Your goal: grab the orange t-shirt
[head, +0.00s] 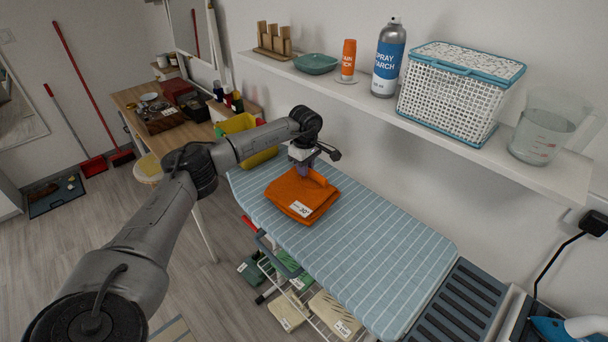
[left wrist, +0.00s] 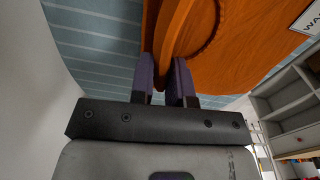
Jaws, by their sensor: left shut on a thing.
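The orange t-shirt (head: 299,197) lies folded on the blue striped ironing board (head: 356,241), with a white tag at its front edge. My left gripper (head: 303,174) points down at the shirt's back part. In the left wrist view, the purple fingers (left wrist: 168,80) are shut on a raised fold of the orange t-shirt (left wrist: 225,45). The rest of the shirt spreads beside the fingers. I cannot tell whether the shirt's underside is clear of the board. My right gripper is not in view.
A wall shelf (head: 480,145) above the board holds a spray can (head: 387,60), a white basket (head: 455,95) and a clear jug (head: 545,130). A yellow bin (head: 240,125) stands behind the arm. An iron (head: 565,329) is at bottom right. The board's right part is clear.

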